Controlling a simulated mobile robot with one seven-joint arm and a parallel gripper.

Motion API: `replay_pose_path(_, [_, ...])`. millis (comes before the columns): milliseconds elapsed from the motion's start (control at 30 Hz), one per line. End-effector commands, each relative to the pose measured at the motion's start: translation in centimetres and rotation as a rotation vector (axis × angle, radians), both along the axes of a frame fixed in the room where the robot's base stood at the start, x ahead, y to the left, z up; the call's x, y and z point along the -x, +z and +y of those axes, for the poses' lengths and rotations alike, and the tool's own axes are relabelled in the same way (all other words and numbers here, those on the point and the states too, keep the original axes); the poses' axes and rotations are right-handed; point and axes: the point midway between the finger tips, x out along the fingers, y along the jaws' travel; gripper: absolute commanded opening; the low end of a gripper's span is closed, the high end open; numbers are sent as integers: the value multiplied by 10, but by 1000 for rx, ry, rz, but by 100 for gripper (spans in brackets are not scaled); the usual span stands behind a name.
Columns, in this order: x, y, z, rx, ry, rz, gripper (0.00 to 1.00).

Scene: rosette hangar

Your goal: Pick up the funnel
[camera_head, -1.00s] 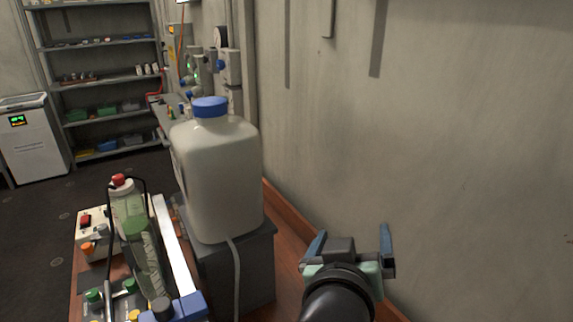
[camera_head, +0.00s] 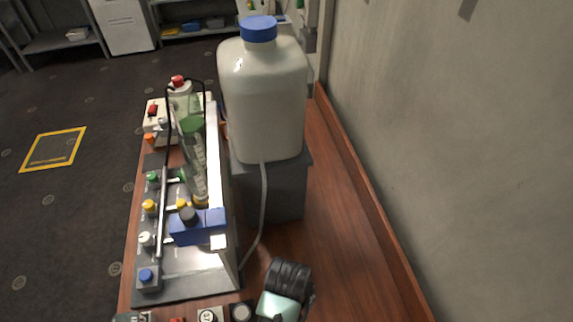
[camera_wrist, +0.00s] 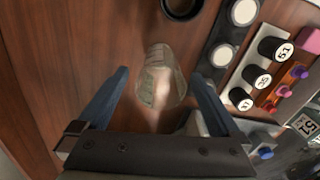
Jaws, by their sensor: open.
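My gripper (camera_wrist: 160,78) is open in the wrist view, its two blue fingers apart and pointing at the wooden bench top. A clear glass vessel (camera_wrist: 158,76) with pale green printing lies or stands between and beyond the fingertips, with no visible finger contact. A dark round rim (camera_wrist: 182,9) shows at the top edge, cut off by the frame. I cannot tell for sure whether either is the funnel. In the head view only my wrist and a mint part of the gripper show at the bottom; the fingers are hidden.
A large white jug (camera_head: 262,100) with a blue cap stands on a grey box (camera_head: 278,190). An apparatus with coloured knobs (camera_head: 185,250) is at left. A wall bounds the bench on the right.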

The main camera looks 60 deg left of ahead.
Motion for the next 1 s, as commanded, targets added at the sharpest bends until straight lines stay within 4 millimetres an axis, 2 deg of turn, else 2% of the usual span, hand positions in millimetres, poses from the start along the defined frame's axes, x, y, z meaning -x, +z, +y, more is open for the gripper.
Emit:
replay_pose_path(167, [1,-10,1,1,1,1,100])
replay_pose_path(500, [1,-51,4,0,0,1,100])
replay_pose_path(800, [1,-55,5,-2,-1,-1,100])
replay_pose_path(867, [1,-55,5,-2,-1,-1,91])
replay_pose_path(1000, [1,-55,4,-1,-1,-1,66])
